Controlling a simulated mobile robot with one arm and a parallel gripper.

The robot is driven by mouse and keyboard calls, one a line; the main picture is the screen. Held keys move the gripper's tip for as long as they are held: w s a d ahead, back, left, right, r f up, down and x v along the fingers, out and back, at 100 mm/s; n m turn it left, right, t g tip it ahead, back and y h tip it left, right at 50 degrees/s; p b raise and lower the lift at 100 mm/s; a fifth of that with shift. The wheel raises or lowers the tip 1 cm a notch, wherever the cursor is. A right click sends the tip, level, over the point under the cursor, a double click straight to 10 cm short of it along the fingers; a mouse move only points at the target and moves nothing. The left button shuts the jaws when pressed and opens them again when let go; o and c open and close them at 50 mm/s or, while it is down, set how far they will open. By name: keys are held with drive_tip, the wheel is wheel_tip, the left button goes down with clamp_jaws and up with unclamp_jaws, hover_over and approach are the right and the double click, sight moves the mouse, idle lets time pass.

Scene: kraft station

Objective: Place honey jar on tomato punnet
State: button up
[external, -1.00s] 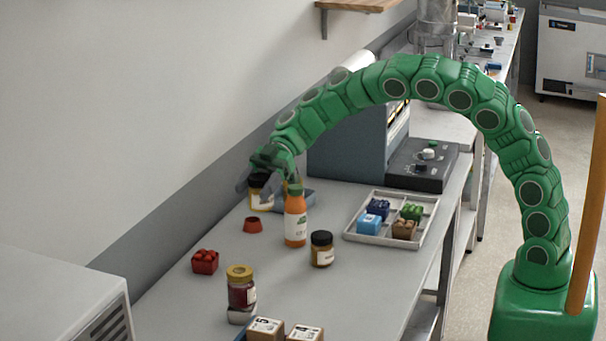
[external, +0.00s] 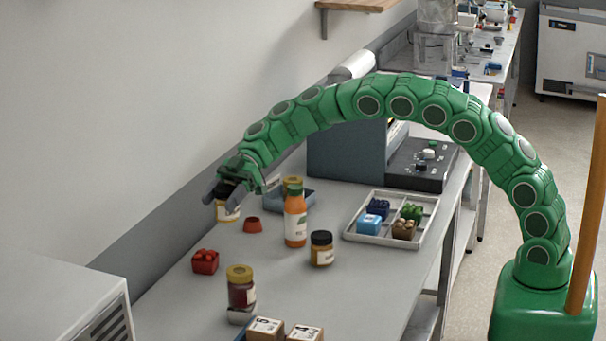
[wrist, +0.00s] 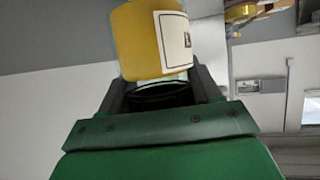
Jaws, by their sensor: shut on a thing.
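The honey jar (external: 228,211) is yellow with a dark lid and a white label. My gripper (external: 222,191) is shut on it at the lid end and holds it over the far left side of the bench. In the wrist view the jar's yellow body (wrist: 140,40) and white label show between the fingers. The tomato punnet (external: 205,262) is a small red box of tomatoes on the bench, nearer the camera and slightly left of the held jar. The jar and punnet are apart.
A small red dish (external: 252,225), an orange bottle (external: 295,222), a dark-lidded jar (external: 321,250) and a gold-lidded jar (external: 241,288) stand nearby. A blue tray (external: 305,201) lies behind the bottle. A grey tray (external: 352,237) holds several small boxes. Bench around the punnet is mostly clear.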

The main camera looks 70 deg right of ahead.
drive_tip(key=shift+w+a+f, duration=0.25)
drive_tip(key=shift+w+f, duration=0.1)
drive_tip(key=shift+w, duration=0.35)
drive_tip(key=shift+w+a+f, duration=0.2)
drive_tip(key=shift+w+f, duration=0.55)
drive_tip(key=shift+f, duration=0.2)
drive_tip(key=shift+w+a+f, duration=0.25)
drive_tip(key=shift+w+f, duration=0.45)
drive_tip(key=shift+f, duration=0.2)
drive_tip(key=shift+w+a+f, duration=0.2)
drive_tip(key=shift+w+f, duration=0.55)
drive_tip(key=shift+f, duration=0.2)
drive_tip(key=shift+w+f, duration=0.15)
drive_tip(key=shift+f, duration=1.45)
drive_tip(key=shift+f, duration=0.15)
drive_tip(key=o, duration=1.3)
